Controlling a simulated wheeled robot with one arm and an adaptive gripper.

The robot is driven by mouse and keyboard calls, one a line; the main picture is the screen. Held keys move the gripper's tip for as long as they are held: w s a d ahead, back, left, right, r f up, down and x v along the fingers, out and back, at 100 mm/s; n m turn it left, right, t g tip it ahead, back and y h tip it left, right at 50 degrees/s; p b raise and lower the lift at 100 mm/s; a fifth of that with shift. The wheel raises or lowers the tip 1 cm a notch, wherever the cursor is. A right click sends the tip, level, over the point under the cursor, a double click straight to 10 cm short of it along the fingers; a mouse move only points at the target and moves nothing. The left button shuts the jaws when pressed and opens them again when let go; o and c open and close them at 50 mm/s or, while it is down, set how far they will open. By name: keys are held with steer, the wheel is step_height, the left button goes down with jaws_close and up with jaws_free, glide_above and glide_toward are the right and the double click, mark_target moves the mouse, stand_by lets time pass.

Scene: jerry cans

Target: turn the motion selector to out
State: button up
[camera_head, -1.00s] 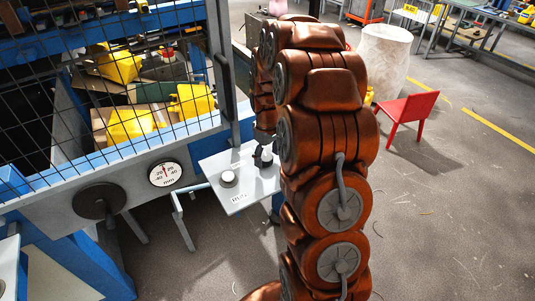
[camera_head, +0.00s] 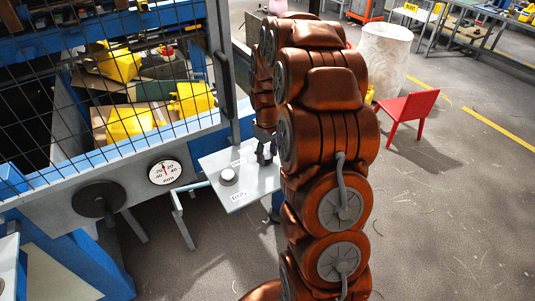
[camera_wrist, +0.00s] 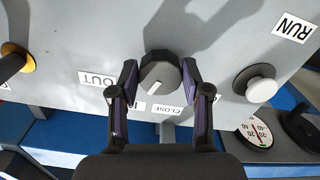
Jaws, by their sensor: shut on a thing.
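The motion selector is a round grey knob (camera_wrist: 160,74) with a white pointer mark, on a light grey panel (camera_wrist: 200,105). The mark sits on the knob's lower side in the wrist view. An OUT label (camera_wrist: 97,78) is left of it, and a CLOSE label (camera_wrist: 167,112) is below it. Another label (camera_wrist: 134,105), partly hidden by the left finger, looks like IN. My gripper (camera_wrist: 160,80) is shut on the knob, one finger on each side. In the head view my gripper (camera_head: 265,154) is at the panel's far edge and hides the knob.
A white button (camera_wrist: 262,90) is right of the knob, near a RUN label (camera_wrist: 293,27). A black knob with a yellow collar (camera_wrist: 14,62) is at the left. A dial gauge (camera_head: 165,172) and black handwheel (camera_head: 100,200) are beside the panel. A mesh guard (camera_head: 100,80) stands behind.

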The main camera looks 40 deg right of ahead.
mark_target(266, 156)
steer(key=shift+f+m+b, duration=0.35)
steer(key=shift+m+b, duration=0.85)
steer(key=shift+b, duration=0.75)
steer(key=m+b, duration=0.4)
steer(key=shift+a+r, duration=0.15)
steer(key=shift+r, duration=0.05)
steer(key=shift+r+m+b, duration=0.1)
steer(key=shift+m+b, duration=0.45)
steer(key=shift+m, duration=0.15)
steer(key=o, duration=1.1)
steer(key=shift+o, duration=0.2)
step_height(266, 156, up, 12)
